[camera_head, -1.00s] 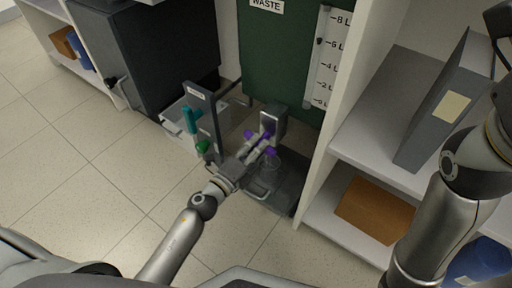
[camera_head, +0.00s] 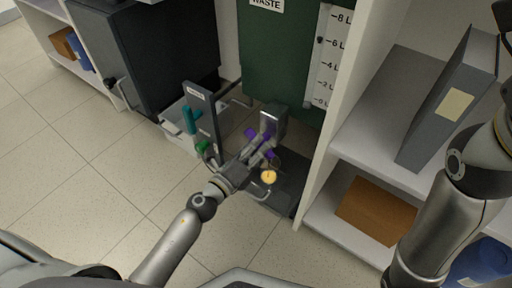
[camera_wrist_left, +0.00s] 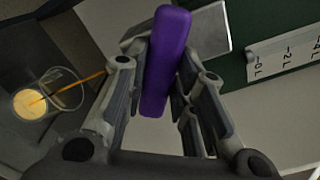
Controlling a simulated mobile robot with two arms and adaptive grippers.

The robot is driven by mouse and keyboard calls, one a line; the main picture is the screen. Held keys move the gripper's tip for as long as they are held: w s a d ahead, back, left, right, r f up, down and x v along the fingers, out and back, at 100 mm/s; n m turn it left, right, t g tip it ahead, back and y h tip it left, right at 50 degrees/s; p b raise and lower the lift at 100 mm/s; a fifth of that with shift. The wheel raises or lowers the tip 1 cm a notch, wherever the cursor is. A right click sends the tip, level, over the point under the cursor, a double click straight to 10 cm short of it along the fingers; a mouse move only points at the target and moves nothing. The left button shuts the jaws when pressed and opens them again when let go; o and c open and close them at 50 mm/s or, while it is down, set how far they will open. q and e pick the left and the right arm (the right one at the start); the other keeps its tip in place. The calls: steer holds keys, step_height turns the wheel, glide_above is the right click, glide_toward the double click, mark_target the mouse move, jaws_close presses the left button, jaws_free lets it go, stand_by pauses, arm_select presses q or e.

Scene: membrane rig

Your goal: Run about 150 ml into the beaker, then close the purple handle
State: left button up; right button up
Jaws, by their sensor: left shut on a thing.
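My left gripper (camera_head: 257,152) is shut on the purple handle (camera_wrist_left: 165,62) at the drain fitting in front of the green waste tank (camera_head: 283,60). The handle stands between the two fingers in the left wrist view. The glass beaker (camera_wrist_left: 72,94) stands on the dark base, at the left of the wrist view. A thin orange stream runs into it, and pale yellow liquid (camera_head: 268,177) shows in it. I cannot read the beaker's level. The gripper partly hides the fitting in the head view. My right arm shows at the right, but its gripper is outside the frame.
A white scale (camera_head: 329,58) marked in litres is on the tank's right side. A stand with teal and green handles (camera_head: 191,119) is left of my gripper. Shelves with a grey binder (camera_head: 448,100) and brown box (camera_head: 375,212) bound the right.

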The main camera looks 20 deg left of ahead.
arm_select(q)
steer(key=shift+f+m, duration=0.1)
steer(key=shift+m, duration=0.6)
steer(key=m, duration=0.2)
steer(key=shift+m, duration=0.4)
steer(key=m, duration=0.2)
steer(key=shift+m+b, duration=0.35)
steer(key=shift+m, duration=0.05)
stand_by(6.1)
